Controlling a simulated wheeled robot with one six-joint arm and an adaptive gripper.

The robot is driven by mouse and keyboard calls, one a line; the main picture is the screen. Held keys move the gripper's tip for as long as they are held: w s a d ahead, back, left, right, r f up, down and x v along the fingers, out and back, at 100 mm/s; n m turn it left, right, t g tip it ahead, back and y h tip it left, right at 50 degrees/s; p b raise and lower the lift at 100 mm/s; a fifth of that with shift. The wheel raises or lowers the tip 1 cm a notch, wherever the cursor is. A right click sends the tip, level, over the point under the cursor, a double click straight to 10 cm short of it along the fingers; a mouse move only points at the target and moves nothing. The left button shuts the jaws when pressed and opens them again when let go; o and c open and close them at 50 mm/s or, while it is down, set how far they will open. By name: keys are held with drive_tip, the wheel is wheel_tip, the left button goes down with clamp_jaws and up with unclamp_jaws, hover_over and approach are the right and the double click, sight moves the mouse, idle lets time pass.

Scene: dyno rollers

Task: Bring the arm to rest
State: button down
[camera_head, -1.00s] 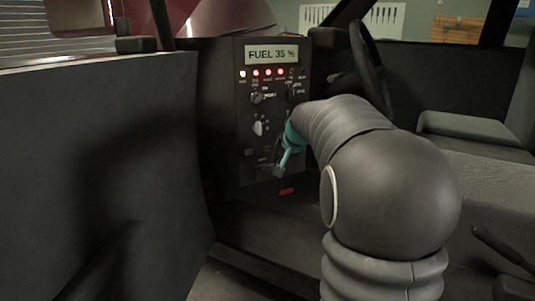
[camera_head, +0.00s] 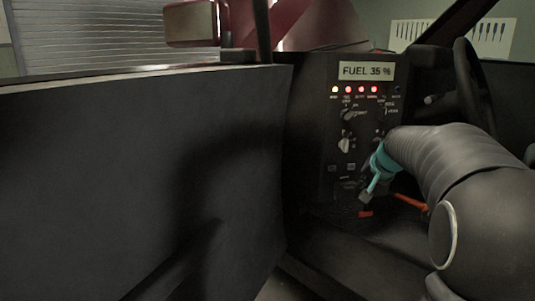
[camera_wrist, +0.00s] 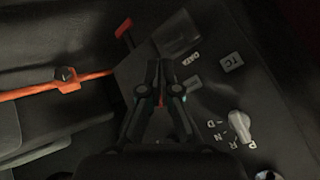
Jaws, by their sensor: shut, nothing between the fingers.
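My arm (camera_head: 460,175) reaches in from the right of the head view, bent down towards a black control panel (camera_head: 338,120). My gripper (camera_head: 364,195) is at the panel's lower part, below its knobs. In the wrist view my gripper (camera_wrist: 160,66) has its two dark fingers drawn together at the tips, with nothing seen held. The panel's lower face (camera_wrist: 215,95) lies beyond the fingers, with a pale selector knob (camera_wrist: 238,125) to their right. Whether the fingertips touch the panel I cannot tell.
A dark door (camera_head: 130,180) fills the left of the head view. A steering wheel (camera_head: 470,85) stands behind my arm. A red handle (camera_head: 366,213) shows just below my gripper. An orange strip (camera_wrist: 50,87) with a dark knob crosses the wrist view's left.

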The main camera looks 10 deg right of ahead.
drive_tip(key=s+a+f+n+g, duration=0.1)
drive_tip(key=s+a+f+g, duration=0.15)
drive_tip(key=s, duration=0.35)
drive_tip(key=s+a+f+n+g, duration=0.1)
drive_tip(key=s+a+f, duration=0.25)
drive_tip(key=s, duration=0.25)
drive_tip(key=s+a+r+n+p, duration=0.2)
drive_tip(key=s+a, duration=0.4)
drive_tip(key=s, duration=0.5)
drive_tip(key=s+a+r+n+p, duration=0.1)
drive_tip(key=s+a+n+p, duration=0.2)
drive_tip(key=s+a, duration=0.4)
drive_tip(key=shift+s+r+n+t+p, duration=0.3)
drive_tip(key=shift+s+r+t+p, duration=0.1)
drive_tip(key=shift+s, duration=2.05)
